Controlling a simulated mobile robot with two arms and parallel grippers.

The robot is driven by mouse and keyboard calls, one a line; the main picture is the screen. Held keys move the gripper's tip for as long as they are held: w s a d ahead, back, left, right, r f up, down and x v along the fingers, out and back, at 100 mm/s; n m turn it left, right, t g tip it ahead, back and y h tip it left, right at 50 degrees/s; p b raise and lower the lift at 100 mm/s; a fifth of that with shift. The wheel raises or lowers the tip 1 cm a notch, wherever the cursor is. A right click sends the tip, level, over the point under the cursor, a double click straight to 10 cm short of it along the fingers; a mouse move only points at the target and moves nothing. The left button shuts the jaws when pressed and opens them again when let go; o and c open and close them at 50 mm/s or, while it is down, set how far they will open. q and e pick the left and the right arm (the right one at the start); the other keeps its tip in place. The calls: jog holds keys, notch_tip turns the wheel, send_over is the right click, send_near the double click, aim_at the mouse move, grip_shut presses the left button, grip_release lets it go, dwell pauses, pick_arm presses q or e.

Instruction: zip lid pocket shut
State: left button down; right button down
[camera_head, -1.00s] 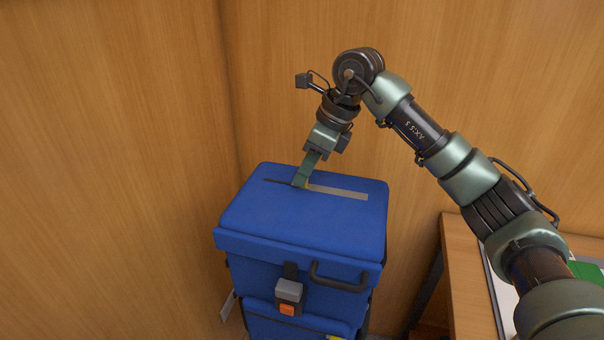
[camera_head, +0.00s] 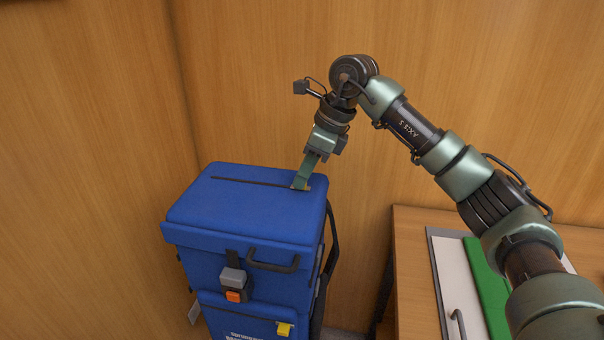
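The blue backpack (camera_head: 252,215) stands upright against the wood wall. Its lid pocket has a zip (camera_head: 245,182) that shows as a thin dark closed line across the lid top. My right gripper (camera_head: 301,184) reaches down to the right end of that line, with its fingertips at the lid surface. A small tan piece, which looks like the zip pull, shows at the fingertips. The fingers look close together on it, and they hide most of it. No grey opening shows along the zip. My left gripper is not in view.
A buckle with an orange part (camera_head: 234,296), a dark handle (camera_head: 273,265) and a yellow tag (camera_head: 284,329) are on the pack's front. A wooden table (camera_head: 411,258) at right carries a tray with a green item (camera_head: 487,285). Wood walls stand close behind and left.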

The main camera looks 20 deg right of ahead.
jog(key=c, duration=1.5)
grip_release()
jog(key=shift+o, duration=0.5)
jog(key=shift+s+d, duration=0.1)
jog(key=shift+d, duration=0.05)
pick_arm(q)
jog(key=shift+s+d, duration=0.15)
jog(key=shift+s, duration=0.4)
